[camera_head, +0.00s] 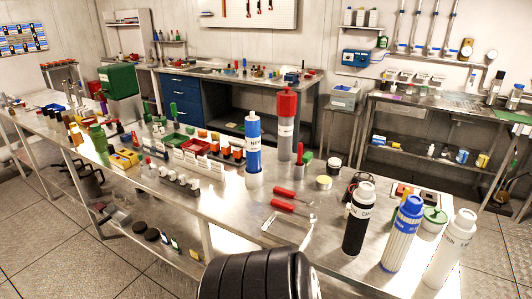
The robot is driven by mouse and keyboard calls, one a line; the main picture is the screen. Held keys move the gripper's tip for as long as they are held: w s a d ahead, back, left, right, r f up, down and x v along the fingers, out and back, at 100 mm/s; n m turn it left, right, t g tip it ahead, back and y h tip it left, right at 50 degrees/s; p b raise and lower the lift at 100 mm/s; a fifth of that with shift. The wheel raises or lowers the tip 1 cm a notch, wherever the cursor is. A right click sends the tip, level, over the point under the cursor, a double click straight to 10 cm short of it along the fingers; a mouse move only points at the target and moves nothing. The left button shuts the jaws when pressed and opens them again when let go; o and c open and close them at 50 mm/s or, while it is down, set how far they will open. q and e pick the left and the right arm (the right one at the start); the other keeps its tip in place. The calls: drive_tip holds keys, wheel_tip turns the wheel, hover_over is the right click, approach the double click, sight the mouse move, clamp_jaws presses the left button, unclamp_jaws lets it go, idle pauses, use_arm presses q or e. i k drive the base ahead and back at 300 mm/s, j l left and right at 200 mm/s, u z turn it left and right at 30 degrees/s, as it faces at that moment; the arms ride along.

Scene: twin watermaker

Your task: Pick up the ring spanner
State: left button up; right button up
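Two red-handled tools (288,206) lie on the long steel bench right of its middle. Just in front of them is a slender pale metal shape (307,235) near the bench's front edge, with a thin bent metal piece beside it. One of these may be the ring spanner, but they are too small to tell. A large black ribbed form at the bottom centre covers part of the bench edge. Neither of my grippers shows in the head view.
Upright filter cartridges in black (358,222), blue-and-white (402,236) and white (449,252) crowd the right front. A blue cylinder (253,148) and a red-topped grey cylinder (286,126) stand behind the tools. Small parts and bins fill the bench's left.

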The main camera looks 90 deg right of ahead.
sight(289, 208)
drive_tip(key=i+z, duration=0.1)
drive_tip(key=z, duration=2.9)
